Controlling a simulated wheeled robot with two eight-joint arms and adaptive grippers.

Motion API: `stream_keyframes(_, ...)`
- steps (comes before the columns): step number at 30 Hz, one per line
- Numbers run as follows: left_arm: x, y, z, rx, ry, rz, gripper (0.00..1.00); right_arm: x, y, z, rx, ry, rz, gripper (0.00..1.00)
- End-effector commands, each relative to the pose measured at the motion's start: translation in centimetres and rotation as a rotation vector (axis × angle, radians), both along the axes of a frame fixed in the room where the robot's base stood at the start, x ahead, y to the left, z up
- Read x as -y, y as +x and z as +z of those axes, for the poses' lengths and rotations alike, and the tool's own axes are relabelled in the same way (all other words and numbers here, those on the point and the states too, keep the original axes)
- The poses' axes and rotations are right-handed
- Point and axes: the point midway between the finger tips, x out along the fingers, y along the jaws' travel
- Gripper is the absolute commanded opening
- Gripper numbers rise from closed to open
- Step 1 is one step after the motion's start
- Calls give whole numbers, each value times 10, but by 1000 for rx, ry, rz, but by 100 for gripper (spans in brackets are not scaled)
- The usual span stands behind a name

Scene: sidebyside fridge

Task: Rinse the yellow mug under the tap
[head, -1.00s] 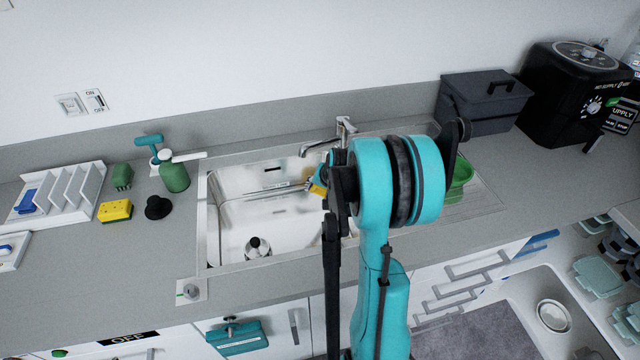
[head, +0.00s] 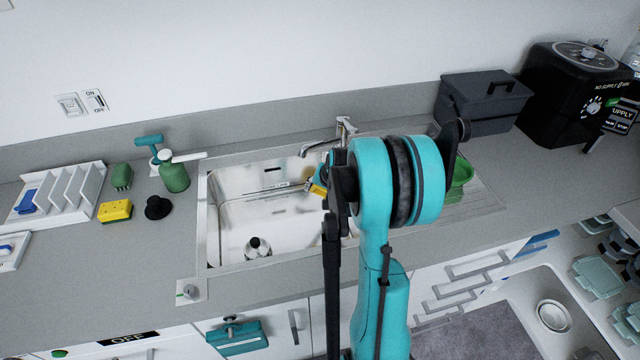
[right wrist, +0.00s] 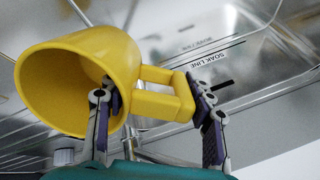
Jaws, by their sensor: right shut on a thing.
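The yellow mug (right wrist: 65,85) fills the left of the right wrist view, tilted, its open mouth facing left and its handle (right wrist: 165,95) to the right. My right gripper (right wrist: 150,95) is shut on it. One finger overlaps the mouth and the other is at the handle's outer side. In the head view only a small piece of the mug (head: 317,187) shows past my right arm, over the sink. My right gripper is mostly hidden there. The tap (head: 338,135) stands behind the sink, its spout pointing left above the basin. I see no water stream. My left gripper is not in view.
The steel sink (head: 212,235) has a bottle-like black and white thing (head: 257,247) in it. A yellow sponge (head: 115,211), a green bottle (head: 174,175) and a white rack (head: 75,190) are on the left.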

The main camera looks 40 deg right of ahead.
Motion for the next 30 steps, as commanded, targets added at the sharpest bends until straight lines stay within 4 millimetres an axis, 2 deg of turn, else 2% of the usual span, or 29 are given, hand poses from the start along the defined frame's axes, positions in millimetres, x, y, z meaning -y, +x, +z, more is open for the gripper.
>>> stream_keyframes(8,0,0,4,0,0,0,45,0,-4,5,0,-2,-1,4)
stream_keyframes(21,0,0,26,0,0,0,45,-9,-40,35,-2,-5,-3,4)
stream_keyframes(30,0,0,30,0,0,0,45,-11,-50,41,-3,-7,-3,5)
